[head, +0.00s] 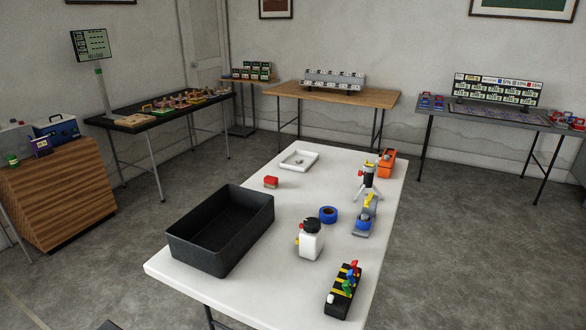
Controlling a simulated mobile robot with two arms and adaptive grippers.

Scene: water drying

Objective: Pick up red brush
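A small red block-shaped item with a pale underside (271,182) lies on the white table (225,301), beyond the black bin and near the table's left edge. It may be the red brush, but it is too small to make out bristles. It lies apart from the other things. Neither of my grippers shows in the head view.
A deep, empty-looking black bin (197,258) stands at the table's near left. A white tray (299,160), orange box (387,163), blue tape roll (328,214), white bottle (311,242) and black-yellow rack (344,291) share the table. The table's middle is mostly clear.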

